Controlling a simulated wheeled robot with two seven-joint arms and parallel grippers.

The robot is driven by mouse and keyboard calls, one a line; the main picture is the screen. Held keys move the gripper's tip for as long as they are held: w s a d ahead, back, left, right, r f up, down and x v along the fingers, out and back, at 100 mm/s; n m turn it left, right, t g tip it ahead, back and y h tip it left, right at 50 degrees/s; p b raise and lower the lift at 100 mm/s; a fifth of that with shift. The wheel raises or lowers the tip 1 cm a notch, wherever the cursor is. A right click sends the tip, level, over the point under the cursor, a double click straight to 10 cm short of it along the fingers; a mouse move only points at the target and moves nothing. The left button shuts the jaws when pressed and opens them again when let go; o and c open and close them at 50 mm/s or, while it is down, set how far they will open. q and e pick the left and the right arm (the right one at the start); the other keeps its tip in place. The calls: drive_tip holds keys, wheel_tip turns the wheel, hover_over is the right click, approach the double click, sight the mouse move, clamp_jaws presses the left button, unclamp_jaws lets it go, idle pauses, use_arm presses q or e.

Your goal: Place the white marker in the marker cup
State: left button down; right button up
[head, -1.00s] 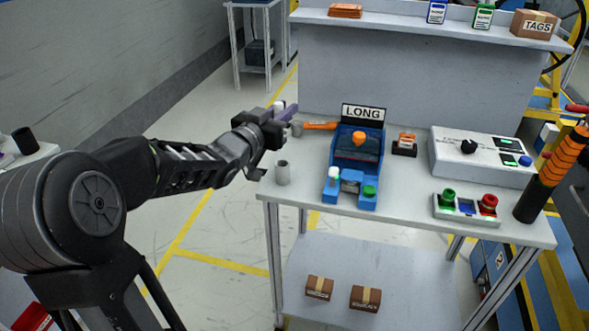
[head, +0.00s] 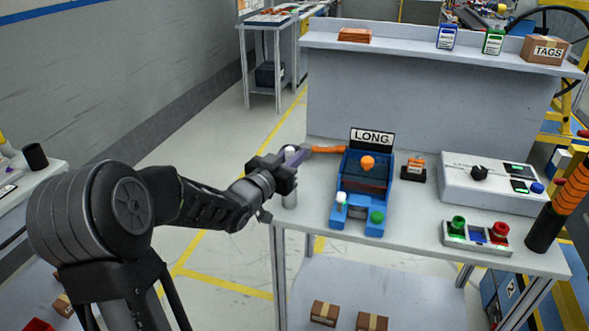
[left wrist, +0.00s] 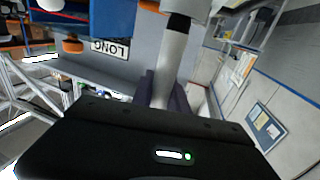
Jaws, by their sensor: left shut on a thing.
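The white marker (left wrist: 172,65) is held between the purple fingers of my left gripper (left wrist: 162,95) in the left wrist view, with a dark band towards its far end. In the head view only a small white end of the marker (head: 291,150) shows at the purple fingers. My left gripper (head: 298,155) is shut on it over the table's left edge. The grey marker cup (head: 290,199) stands at the table's front left corner, just below the gripper and partly hidden by it. I cannot tell whether the marker's lower end is in the cup. My right gripper is out of view.
An orange-handled tool (head: 327,149) lies close to the fingers. The blue fixture with the LONG sign (head: 372,138) stands right of the cup. A white control box (head: 480,190), a button panel (head: 476,235) and an orange-and-black cylinder (head: 560,210) are farther right.

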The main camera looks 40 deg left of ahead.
use_arm(q)
drive_tip(key=shift+f, duration=1.85)
drive_tip(key=c, duration=1.3)
unclamp_jaws()
drive_tip(key=shift+s, duration=0.1)
drive_tip(key=s+b, duration=0.1)
drive_tip(key=s, duration=1)
drive_tip(key=shift+s+d, duration=0.4)
drive_tip(key=shift+d, duration=0.05)
